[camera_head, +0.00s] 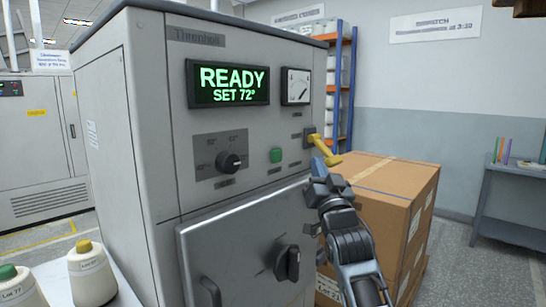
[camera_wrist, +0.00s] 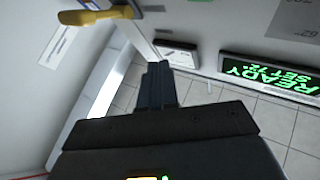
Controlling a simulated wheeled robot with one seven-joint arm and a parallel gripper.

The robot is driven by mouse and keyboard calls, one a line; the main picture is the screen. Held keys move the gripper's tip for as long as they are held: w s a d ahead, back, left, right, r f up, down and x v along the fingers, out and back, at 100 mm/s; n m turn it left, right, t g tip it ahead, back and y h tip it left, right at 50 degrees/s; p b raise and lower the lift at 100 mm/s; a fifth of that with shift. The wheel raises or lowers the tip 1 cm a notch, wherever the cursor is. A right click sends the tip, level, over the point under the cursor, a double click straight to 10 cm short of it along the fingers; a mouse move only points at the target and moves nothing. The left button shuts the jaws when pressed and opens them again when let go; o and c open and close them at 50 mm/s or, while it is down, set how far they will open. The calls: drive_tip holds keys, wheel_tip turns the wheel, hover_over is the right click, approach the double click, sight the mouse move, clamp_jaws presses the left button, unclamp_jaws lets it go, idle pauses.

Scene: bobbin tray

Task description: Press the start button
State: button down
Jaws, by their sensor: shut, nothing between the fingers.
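The green button (camera_head: 277,155) is on the front panel of the grey machine (camera_head: 140,130), right of a black dial. Its label is too small to read. My gripper (camera_head: 318,163) is to the right of the button and slightly lower in the picture, apart from it. Its fingers are shut and empty, and they show in the wrist view (camera_wrist: 158,72). The yellow-handled lever (camera_head: 324,151) is right beside my fingertips; I cannot tell whether they touch. It also shows in the wrist view (camera_wrist: 92,16). The button does not show in the wrist view.
The display (camera_head: 228,83) reads READY, SET 72°. A gauge (camera_head: 296,86) is beside it and a black dial (camera_head: 231,162) below. The closed door (camera_head: 245,240) has a black knob (camera_head: 288,263). Cardboard boxes (camera_head: 395,190) stand right of the machine. Thread cones (camera_head: 91,272) stand lower left.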

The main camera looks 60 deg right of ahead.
drive_tip(key=b, duration=0.6)
approach(282, 150)
drive_tip(key=d+r, duration=0.2)
drive_tip(key=d, duration=0.1)
drive_tip(key=shift+w+d+r, duration=0.15)
drive_tip(key=shift+w+r, duration=0.05)
drive_tip(key=shift+w, duration=0.25)
drive_tip(key=shift+w+d+r, duration=0.15)
drive_tip(key=shift+w, duration=0.25)
drive_tip(key=shift+w+b, duration=0.2)
drive_tip(key=shift+b, duration=0.15)
idle(0.9)
drive_tip(key=shift+w+d, duration=0.1)
drive_tip(key=shift+w, duration=0.1)
drive_tip(key=shift+w+d+b, duration=0.1)
drive_tip(key=shift+w+b, duration=0.3)
drive_tip(key=shift+w, duration=0.05)
idle(0.8)
drive_tip(key=shift+s, duration=0.15)
drive_tip(key=shift+s+a+p, duration=0.2)
drive_tip(key=shift+s+p, duration=0.2)
drive_tip(key=shift+s, duration=0.3)
